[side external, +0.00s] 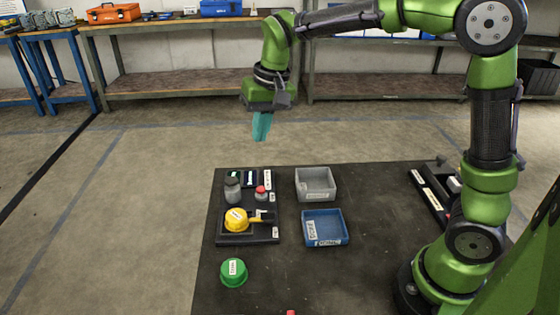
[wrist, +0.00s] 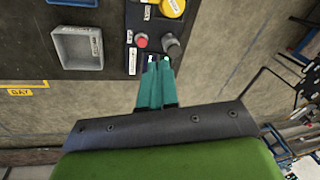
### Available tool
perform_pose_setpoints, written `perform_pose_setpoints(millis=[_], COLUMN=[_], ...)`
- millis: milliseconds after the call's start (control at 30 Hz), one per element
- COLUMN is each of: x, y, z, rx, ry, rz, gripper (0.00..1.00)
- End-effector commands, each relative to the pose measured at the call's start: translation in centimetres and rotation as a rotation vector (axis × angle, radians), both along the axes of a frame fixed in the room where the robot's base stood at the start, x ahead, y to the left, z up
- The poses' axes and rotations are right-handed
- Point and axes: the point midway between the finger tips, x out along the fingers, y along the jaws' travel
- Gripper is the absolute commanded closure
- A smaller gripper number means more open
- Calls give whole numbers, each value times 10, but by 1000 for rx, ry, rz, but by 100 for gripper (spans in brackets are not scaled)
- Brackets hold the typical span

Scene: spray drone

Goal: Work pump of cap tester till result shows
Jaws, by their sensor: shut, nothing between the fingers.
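The cap tester is a black base (side external: 262,238) at the left of the dark mat. A yellow cap (side external: 236,220) sits on it, beside a small black-and-yellow part. Behind the cap stand a grey cylinder (side external: 232,191) and a red-topped knob (side external: 261,191). Small dark panels (side external: 250,177) lie at its far end; their marks are too small to read. My gripper (side external: 262,138) is shut and empty, pointing down well above the tester's far end. In the wrist view, the closed teal fingertips (wrist: 159,66) appear just below the red knob (wrist: 141,41) and the grey cylinder (wrist: 172,45), apart from both.
A green cap (side external: 233,273) lies in front of the tester. A grey tray (side external: 316,184) and a blue tray (side external: 324,228) stand to its right, both apparently empty. A black rack (side external: 431,190) lies near my base. The space around my gripper is clear.

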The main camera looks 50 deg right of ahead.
Motion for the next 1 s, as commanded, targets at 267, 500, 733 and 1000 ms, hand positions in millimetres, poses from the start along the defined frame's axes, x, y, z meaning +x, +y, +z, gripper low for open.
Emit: perform_pose_setpoints(millis=[267,500,733,1000], x=[71,99,95,95], y=[12,17,18,19], z=[-27,-22,-5,-5], rx=[-59,-82,-70,-68], ry=[138,180,202,204], rz=[-129,-267,-355,-358], gripper=[100,100,100,100])
